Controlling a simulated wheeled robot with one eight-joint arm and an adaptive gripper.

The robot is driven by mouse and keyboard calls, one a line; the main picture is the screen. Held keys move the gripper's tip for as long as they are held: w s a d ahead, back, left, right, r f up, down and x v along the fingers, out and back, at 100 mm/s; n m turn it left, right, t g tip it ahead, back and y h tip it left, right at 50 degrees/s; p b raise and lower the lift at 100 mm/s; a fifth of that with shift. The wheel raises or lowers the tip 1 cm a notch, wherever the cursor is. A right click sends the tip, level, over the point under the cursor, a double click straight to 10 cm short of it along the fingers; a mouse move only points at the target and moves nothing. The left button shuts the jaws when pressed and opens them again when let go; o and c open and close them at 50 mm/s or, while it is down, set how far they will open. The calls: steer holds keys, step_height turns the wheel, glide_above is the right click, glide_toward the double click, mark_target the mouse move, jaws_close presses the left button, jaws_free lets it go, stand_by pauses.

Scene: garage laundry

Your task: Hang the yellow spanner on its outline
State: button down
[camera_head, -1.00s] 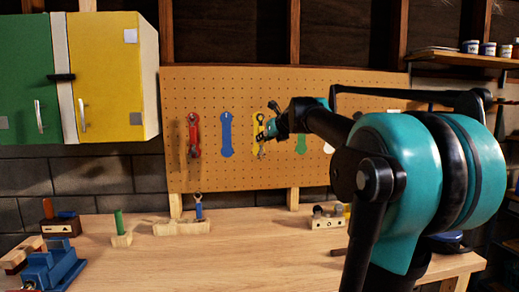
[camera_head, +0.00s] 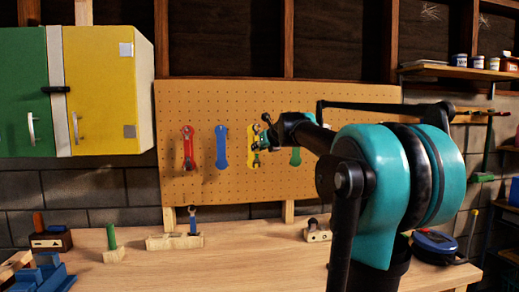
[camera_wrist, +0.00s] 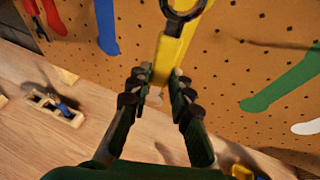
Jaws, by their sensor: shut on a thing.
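The yellow spanner (camera_wrist: 163,62) is between my gripper's fingers (camera_wrist: 160,90) in the wrist view, with its dark ring end at the top of that view. My gripper (camera_head: 262,137) is shut on its yellow handle. In the head view the gripper is in front of the yellow outline (camera_head: 249,128) on the pegboard (camera_head: 205,185), and partly hides it. The spanner is close to the board; I cannot tell if it touches the board or a peg.
A red spanner (camera_head: 187,147) hangs left of a bare blue outline (camera_head: 222,148). A green outline (camera_head: 295,156) is to the right. Below, the workbench (camera_head: 225,265) carries a wooden holder (camera_head: 175,242) and several small tools. A yellow and green cabinet (camera_head: 100,95) is at upper left.

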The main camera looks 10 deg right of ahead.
steer(key=w+f, duration=0.1)
steer(key=w, duration=0.5)
steer(key=shift+f, duration=0.25)
stand_by(0.5)
stand_by(0.6)
